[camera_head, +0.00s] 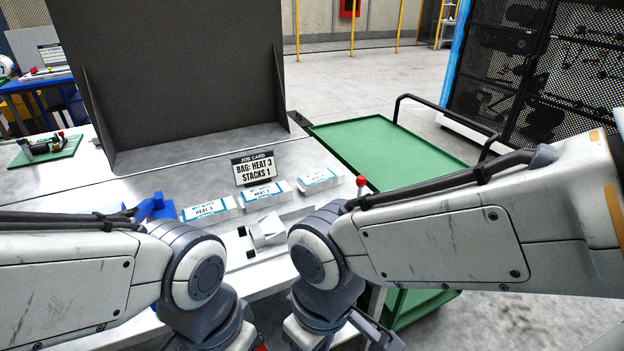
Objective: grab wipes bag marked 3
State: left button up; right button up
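Three white and blue wet wipes bags lie in a row on the grey table. The left bag (205,210) has a label that appears to read HEAT 3. The middle bag (262,196) reads HEAT with a number too small to be sure of. The right bag (318,180) has a label I cannot read. A job card (254,168) behind them reads "BAG: HEAT 3 STACKS 1". My two arms reach in from left and right, in front of the bags. Their wrists bend down at the bottom edge, and neither gripper's fingertips show.
A white folded object (268,231) lies in front of the middle bag. A blue object (155,207) is beside the left bag. A dark upright panel (180,75) stands behind. A green cart (385,145) with a black handle stands right of the table.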

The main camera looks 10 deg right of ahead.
aim_at(209, 213)
jog(key=u, duration=0.35)
jog(key=k, duration=0.5)
jog(key=u, duration=1.4)
jog(key=i, duration=0.9)
jog(key=z, duration=1.15)
jog(key=i, duration=0.35)
